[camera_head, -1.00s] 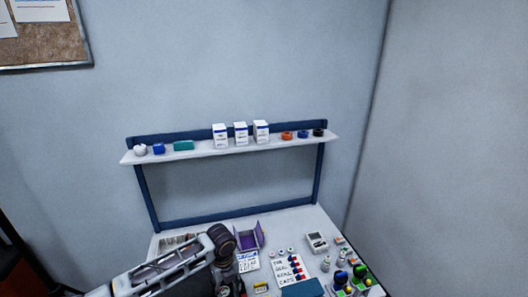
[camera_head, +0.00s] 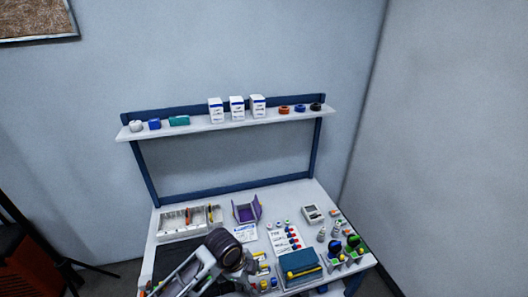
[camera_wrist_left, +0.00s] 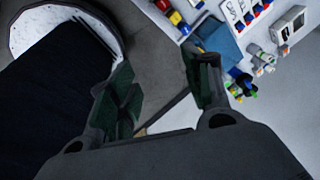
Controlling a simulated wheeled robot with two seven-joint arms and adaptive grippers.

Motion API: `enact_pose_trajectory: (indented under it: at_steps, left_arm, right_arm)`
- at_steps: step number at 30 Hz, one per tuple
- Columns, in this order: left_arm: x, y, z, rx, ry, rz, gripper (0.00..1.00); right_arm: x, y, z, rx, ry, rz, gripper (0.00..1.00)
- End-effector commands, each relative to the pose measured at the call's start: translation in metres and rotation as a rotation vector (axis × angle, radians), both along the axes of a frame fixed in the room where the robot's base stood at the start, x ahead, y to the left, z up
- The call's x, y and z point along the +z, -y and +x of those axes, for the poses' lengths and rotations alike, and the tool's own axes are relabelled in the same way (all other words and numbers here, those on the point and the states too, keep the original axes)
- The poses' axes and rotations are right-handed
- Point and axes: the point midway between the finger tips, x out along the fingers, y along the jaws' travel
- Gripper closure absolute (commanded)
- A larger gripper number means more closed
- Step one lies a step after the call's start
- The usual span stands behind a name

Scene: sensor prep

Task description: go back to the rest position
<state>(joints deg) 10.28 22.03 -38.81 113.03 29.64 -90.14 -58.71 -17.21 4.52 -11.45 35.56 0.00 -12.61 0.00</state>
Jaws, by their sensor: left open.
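My left arm comes in from the lower left of the head view, and its dark joint (camera_head: 224,242) is over the front of the workbench (camera_head: 290,207). My left gripper (camera_wrist_left: 162,90) shows in the left wrist view with its two fingers spread apart and nothing between them. Grey surface shows behind the gap. In the head view the arm hides part of the bench's front. My right gripper is in neither view.
A purple bin (camera_head: 246,211), a white tray (camera_head: 175,222) and a blue box (camera_head: 300,262) stand on the bench. Bottles with green and blue tops (camera_head: 354,242) are at the right. A shelf (camera_head: 225,125) above holds white boxes (camera_head: 237,108). A tripod (camera_head: 45,250) stands left.

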Motion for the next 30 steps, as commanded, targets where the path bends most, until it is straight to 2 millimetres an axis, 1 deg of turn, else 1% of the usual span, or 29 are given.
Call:
enact_pose_trajectory:
  at_steps: [1,8,14,23,30]
  left_arm:
    - [0.001,0.0,-0.005,0.046,-0.005,-0.016,0.5]
    - [0.009,-0.007,-0.018,0.28,-0.027,-0.077,0.5]
    - [0.015,-0.022,-0.029,0.497,-0.049,-0.12,0.5]
    - [0.02,-0.058,-0.048,0.839,-0.082,-0.168,0.5]
    - [0.023,-0.097,-0.067,1.126,-0.1,-0.186,0.5]
  right_arm:
    - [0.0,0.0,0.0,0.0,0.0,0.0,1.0]
    - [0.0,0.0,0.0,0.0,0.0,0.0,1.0]
    - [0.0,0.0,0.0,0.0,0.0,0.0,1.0]
    - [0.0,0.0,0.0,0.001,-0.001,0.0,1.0]
    - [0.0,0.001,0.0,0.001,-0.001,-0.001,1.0]
